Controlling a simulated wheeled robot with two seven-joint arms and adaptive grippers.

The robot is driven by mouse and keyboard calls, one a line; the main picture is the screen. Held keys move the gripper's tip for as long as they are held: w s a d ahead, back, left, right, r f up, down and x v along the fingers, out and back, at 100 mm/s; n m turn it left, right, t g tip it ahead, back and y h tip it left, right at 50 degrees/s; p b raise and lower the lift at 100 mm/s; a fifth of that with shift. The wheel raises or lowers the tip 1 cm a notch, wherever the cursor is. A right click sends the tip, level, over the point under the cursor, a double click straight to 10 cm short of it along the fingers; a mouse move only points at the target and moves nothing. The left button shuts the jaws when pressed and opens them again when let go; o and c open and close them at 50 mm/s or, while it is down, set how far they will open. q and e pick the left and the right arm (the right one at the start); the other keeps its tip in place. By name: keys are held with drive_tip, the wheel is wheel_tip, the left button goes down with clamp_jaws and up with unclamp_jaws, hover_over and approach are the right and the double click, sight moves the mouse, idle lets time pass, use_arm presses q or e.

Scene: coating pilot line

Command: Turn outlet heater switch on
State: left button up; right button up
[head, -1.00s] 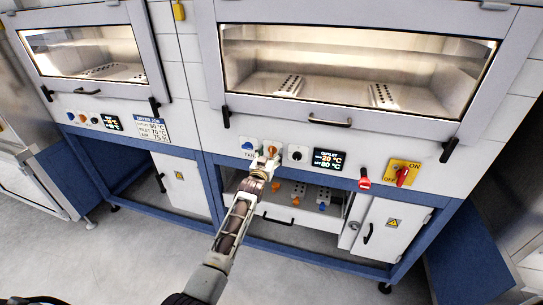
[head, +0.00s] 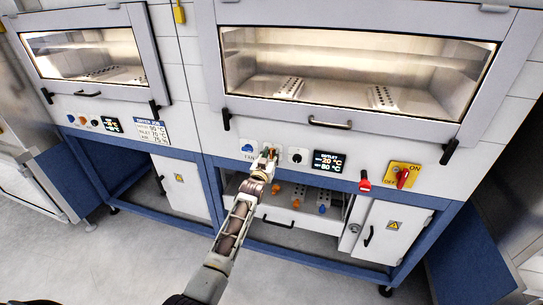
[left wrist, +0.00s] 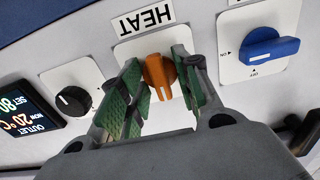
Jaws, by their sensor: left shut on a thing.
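The outlet heater switch is an orange rotary knob on a white plate labelled HEAT. It shows in the left wrist view (left wrist: 158,77), where its grip stands roughly crosswise to the neighbouring blue knob's. My left gripper (head: 269,155) is at this switch on the right-hand dryer's panel. In the left wrist view, its green-padded fingers (left wrist: 156,90) lie on both sides of the orange knob and are shut on it. The fingers hide most of the switch in the head view. My right gripper is not in view.
The blue fan knob (left wrist: 270,48) is beside the orange one. On the other side are a black knob (head: 298,156) and the outlet display (head: 328,161), reading 20 °C now, 80 °C set. A red main switch (head: 403,176) and door handle (head: 330,125) are nearby.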

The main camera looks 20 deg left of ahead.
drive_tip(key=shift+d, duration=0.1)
use_arm(q)
drive_tip(key=shift+m, duration=2.4)
drive_tip(key=m, duration=0.3)
drive_tip(key=shift+m, duration=0.6)
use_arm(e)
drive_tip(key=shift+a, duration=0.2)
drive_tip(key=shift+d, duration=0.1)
